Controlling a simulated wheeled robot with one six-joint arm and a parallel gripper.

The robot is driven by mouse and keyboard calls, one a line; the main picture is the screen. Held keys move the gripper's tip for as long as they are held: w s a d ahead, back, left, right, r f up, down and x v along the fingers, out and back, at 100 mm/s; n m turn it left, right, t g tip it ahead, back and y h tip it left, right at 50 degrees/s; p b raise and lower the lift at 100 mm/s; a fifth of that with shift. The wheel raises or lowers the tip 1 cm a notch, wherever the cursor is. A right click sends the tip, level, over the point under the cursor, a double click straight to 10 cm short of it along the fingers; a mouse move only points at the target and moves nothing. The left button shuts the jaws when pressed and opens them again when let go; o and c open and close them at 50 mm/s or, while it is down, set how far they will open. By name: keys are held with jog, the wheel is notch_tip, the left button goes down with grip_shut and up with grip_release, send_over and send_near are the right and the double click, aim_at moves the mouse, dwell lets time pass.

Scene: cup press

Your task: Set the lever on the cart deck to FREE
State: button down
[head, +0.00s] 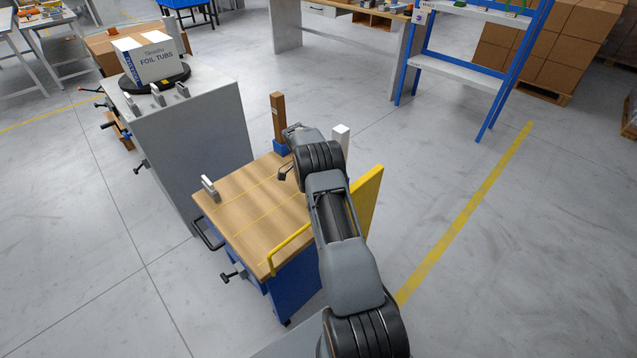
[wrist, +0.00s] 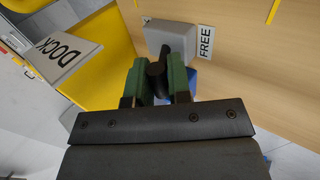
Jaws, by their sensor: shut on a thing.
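The lever (wrist: 156,70) is a dark handle on a grey housing block (wrist: 172,38) on the wooden cart deck (wrist: 240,75). My gripper (wrist: 158,78) has its green-padded fingers on both sides of the handle, shut on it. A white label reading FREE (wrist: 205,42) lies just right of the housing in the wrist view. Another label beside the housing's left edge is mostly hidden. I cannot tell which setting the lever stands at. In the head view the cart deck (head: 250,205) shows in the middle, and my arm covers the lever area.
A DOCK sign (wrist: 65,50) and a yellow panel (wrist: 108,45) stand close by in the wrist view. The deck carries a brown post (head: 278,118), a small grey clip (head: 210,188) and a yellow rail (head: 290,248).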

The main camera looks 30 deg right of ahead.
jog(key=shift+f+g, duration=0.1)
jog(key=shift+g, duration=0.2)
jog(key=c, duration=1.1)
grip_release()
jog(key=shift+o, duration=0.2)
